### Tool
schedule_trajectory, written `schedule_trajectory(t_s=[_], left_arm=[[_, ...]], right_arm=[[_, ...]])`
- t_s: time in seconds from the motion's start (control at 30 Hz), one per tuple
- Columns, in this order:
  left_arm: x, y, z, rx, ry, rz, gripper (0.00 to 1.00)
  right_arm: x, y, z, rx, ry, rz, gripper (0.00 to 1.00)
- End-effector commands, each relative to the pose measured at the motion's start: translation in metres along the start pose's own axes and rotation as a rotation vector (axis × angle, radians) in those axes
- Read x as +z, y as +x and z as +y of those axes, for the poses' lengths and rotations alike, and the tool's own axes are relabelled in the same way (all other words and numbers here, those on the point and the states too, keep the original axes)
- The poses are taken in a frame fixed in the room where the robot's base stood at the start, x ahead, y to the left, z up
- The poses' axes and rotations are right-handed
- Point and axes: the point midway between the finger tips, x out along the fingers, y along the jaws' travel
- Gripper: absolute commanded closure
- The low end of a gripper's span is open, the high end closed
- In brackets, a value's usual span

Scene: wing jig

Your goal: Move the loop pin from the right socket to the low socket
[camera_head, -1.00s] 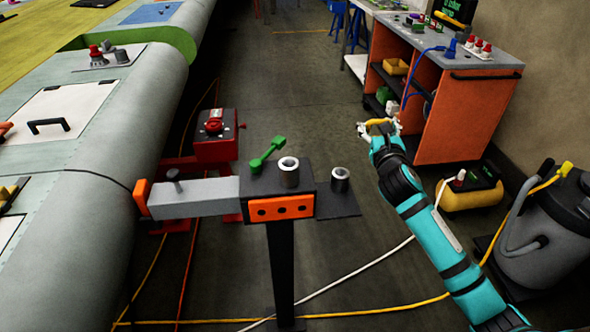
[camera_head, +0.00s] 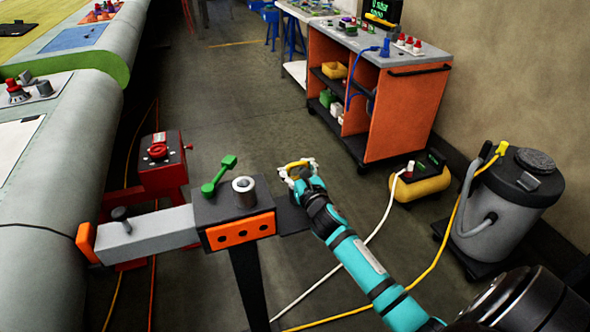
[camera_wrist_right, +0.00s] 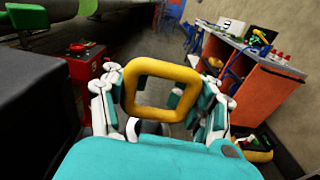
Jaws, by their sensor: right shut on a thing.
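The loop pin (camera_head: 297,164), with a yellow square loop handle, is held in my right gripper (camera_head: 298,171). In the right wrist view the loop (camera_wrist_right: 160,71) stands upright between the two fingers, and the gripper is shut on it. The stand has a tall metal socket (camera_head: 244,192) on its dark block. The lower socket on the small side plate (camera_head: 290,222) is hidden behind my right gripper in the head view. I cannot tell whether the pin's lower end is in it. My left gripper is not in view.
A green handle (camera_head: 218,174) and a grey bar (camera_head: 150,231) with an orange end sit on the stand. The wing's grey edge (camera_head: 60,170) is at the left. An orange cart (camera_head: 395,115), a yellow tank (camera_head: 420,183) and a grey vacuum (camera_head: 505,205) stand at the right.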

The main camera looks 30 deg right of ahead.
Motion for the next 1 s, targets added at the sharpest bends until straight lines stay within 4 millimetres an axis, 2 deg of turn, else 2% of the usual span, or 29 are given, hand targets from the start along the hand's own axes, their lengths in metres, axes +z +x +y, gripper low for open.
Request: schedule_trajectory(t_s=[0.53, 0.57, 0.9, 1.0], left_arm=[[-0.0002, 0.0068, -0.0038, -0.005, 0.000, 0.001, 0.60], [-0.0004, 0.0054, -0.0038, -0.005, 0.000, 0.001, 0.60], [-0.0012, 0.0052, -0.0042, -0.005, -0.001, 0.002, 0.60], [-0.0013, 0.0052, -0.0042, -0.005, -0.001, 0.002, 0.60]], right_arm=[[-0.0107, 0.0006, -0.0004, 0.001, -0.003, -0.002, 1.00], [-0.0095, 0.0005, -0.0004, 0.001, -0.003, -0.002, 0.59], [-0.0092, 0.0004, -0.0003, 0.001, -0.002, -0.001, 0.15], [-0.0092, 0.0004, -0.0003, 0.001, -0.001, -0.001, 0.15]])
